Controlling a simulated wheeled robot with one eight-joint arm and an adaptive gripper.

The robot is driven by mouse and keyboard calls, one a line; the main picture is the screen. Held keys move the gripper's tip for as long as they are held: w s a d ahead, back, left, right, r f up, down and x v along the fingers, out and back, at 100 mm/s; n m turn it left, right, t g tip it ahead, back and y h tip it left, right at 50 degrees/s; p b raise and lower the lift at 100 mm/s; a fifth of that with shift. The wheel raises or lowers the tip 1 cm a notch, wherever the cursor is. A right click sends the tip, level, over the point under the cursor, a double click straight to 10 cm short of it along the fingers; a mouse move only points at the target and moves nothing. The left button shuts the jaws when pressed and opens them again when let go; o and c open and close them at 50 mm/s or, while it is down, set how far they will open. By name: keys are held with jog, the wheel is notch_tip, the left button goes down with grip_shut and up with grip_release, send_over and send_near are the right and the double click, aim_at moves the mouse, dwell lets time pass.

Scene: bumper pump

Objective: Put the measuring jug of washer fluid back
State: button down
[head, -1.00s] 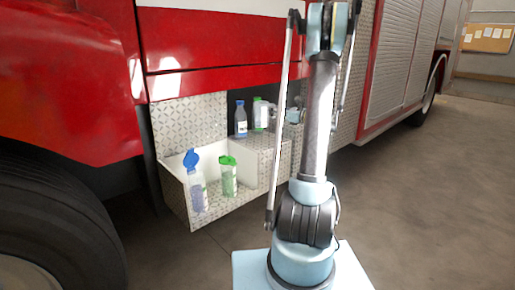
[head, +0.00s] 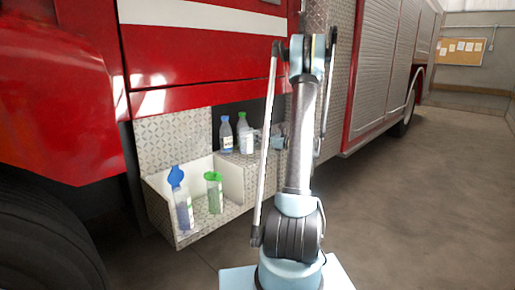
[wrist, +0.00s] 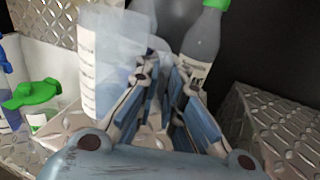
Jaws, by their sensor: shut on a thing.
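The measuring jug (wrist: 100,62) is a pale, translucent vessel with graduation marks, at the left of my gripper in the wrist view. My gripper (wrist: 163,80) is shut on it at its near right side; the exact grip point is partly hidden by the fingers. In the head view my gripper (head: 279,136) is partly behind my arm, beside the raised step (head: 262,166) of the truck's locker. The jug is too small there to make out clearly. I cannot tell whether it touches the step.
A green-capped bottle (head: 245,134) and a blue-capped bottle (head: 226,134) stand on the step. A blue-lidded container (head: 184,208) and a green-lidded one (head: 215,195) stand in the lower tray (head: 160,213). The front wheel is at left; open floor lies at right.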

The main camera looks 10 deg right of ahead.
jog(key=shift+f, duration=2)
jog(key=c, duration=1.7)
grip_release()
jog(key=shift+f, duration=0.1)
